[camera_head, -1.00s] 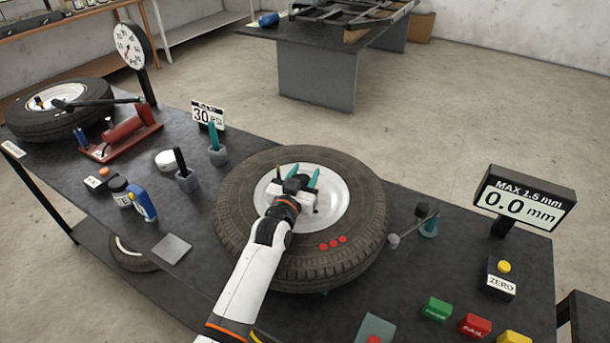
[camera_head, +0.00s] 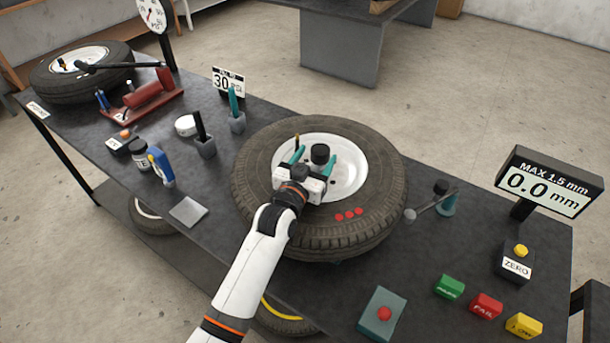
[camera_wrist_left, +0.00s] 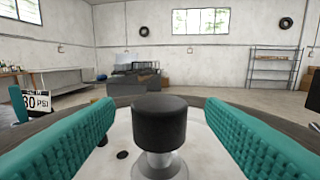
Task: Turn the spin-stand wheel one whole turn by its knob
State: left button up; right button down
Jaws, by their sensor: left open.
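The spin-stand wheel (camera_head: 385,200) lies flat on the dark bench, a black tyre around a white rim (camera_head: 349,178) with red dots on its near sidewall. A black knob (camera_head: 320,153) stands up from the rim; in the left wrist view the knob (camera_wrist_left: 160,122) has a black cap on a silver stem. My left gripper (camera_head: 316,157) is over the rim, its teal fingers open. The knob stands between and beyond the fingers in the wrist view, with gaps on both sides and no visible contact. My right gripper is not in view.
A dial-indicator arm (camera_head: 432,203) stands close to the tyre's right side. A display (camera_head: 545,185) reads 0.0 mm, with a ZERO button box (camera_head: 516,262) below it. Coloured blocks (camera_head: 486,305) sit at the front right.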

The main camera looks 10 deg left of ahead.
pick_arm(q)
jog(key=v, duration=0.6)
jog(key=shift+s+b, duration=0.3)
jog(key=shift+b, duration=0.1)
